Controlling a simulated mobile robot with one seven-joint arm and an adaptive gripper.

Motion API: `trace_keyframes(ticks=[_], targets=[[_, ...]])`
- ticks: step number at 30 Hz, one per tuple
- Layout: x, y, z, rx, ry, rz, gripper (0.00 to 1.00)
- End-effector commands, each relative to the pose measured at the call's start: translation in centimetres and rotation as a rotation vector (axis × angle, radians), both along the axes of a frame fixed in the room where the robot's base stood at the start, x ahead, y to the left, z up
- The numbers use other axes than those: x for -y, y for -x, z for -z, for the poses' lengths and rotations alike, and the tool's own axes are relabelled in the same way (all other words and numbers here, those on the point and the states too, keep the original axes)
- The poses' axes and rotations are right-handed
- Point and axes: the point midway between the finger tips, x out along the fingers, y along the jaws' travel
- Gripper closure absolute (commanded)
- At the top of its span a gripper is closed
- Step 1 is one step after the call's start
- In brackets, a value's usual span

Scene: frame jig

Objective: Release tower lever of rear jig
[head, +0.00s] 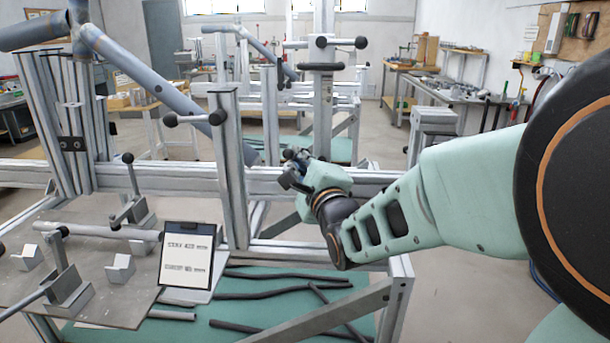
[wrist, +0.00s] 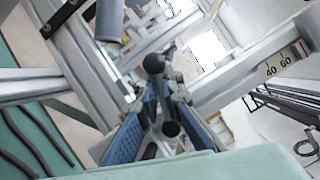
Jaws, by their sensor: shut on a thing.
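My gripper (head: 293,172) reaches left in the head view, in front of the long horizontal aluminium rail. In the wrist view its blue-padded fingers (wrist: 161,98) close around a lever. One dark ball knob (wrist: 155,63) of this lever shows beyond the fingertips. A second dark ball (wrist: 171,129) shows between the fingers. The gripper hides most of the lever in the head view. Another lever (head: 194,119), with two dark ball ends, sits on the nearer upright post. A third lever (head: 341,42) sits atop a tower (head: 321,105) behind my gripper.
A blue-grey tube frame (head: 130,65) stands at the left. A plate with clamps (head: 68,290) and a tablet (head: 187,259) are at the lower left. Dark tubes (head: 283,292) lie on a green shelf under the rail. Floor is open at the right, below my arm.

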Motion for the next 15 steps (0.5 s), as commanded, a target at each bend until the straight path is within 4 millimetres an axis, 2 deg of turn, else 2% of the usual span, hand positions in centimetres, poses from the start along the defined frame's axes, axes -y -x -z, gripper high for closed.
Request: trace_keyframes(ticks=[1, 15], targets=[[-0.7, 0.2, 0.2, 0.009, -0.039, -0.014, 1.00], [-0.4, 0.3, -1.7, 0.021, -0.356, -0.017, 1.00]])
